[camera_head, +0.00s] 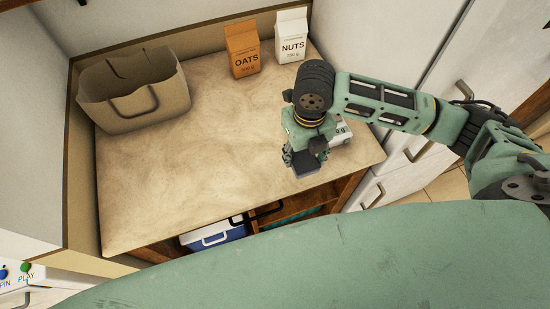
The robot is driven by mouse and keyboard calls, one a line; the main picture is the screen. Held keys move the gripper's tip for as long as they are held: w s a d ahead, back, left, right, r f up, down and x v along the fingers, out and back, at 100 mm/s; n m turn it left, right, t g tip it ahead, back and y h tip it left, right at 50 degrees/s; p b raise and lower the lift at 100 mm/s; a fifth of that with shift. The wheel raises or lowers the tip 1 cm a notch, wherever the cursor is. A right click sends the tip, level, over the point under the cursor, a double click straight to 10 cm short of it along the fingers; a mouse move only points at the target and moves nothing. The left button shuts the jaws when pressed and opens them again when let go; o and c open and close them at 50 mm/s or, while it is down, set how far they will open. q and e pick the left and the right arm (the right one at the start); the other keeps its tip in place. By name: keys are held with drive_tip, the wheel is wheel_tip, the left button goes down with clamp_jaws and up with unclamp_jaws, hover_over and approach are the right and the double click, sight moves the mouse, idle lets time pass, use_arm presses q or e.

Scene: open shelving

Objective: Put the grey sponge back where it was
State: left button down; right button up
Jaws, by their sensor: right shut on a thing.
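My right gripper (304,153) points down over the front right part of the wooden counter (215,150). It is shut on the grey sponge (307,168), a small dark grey block at its fingertips, near the counter's front edge. I cannot tell whether the sponge touches the counter or hangs just above it. The gripper hides part of the sponge. My left gripper is not in view.
A light carton (342,133) stands close behind my right gripper, partly hidden. An oats carton (243,50) and a nuts carton (291,37) stand at the back. A beige bag (135,100) is at back left. The counter's middle is clear. A blue-white cooler (214,236) sits below.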

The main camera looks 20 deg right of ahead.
drive_tip(key=p, duration=0.2)
hover_over(273, 164)
wheel_tip(273, 164, down, 5)
drive_tip(key=shift+r, duration=0.1)
wheel_tip(273, 164, down, 3)
drive_tip(key=shift+s+f+p, duration=0.1)
drive_tip(key=shift+f+p, duration=0.05)
drive_tip(key=shift+p, duration=0.55)
drive_tip(key=shift+f, duration=0.4)
drive_tip(key=shift+f, duration=0.15)
drive_tip(key=o, duration=1.1)
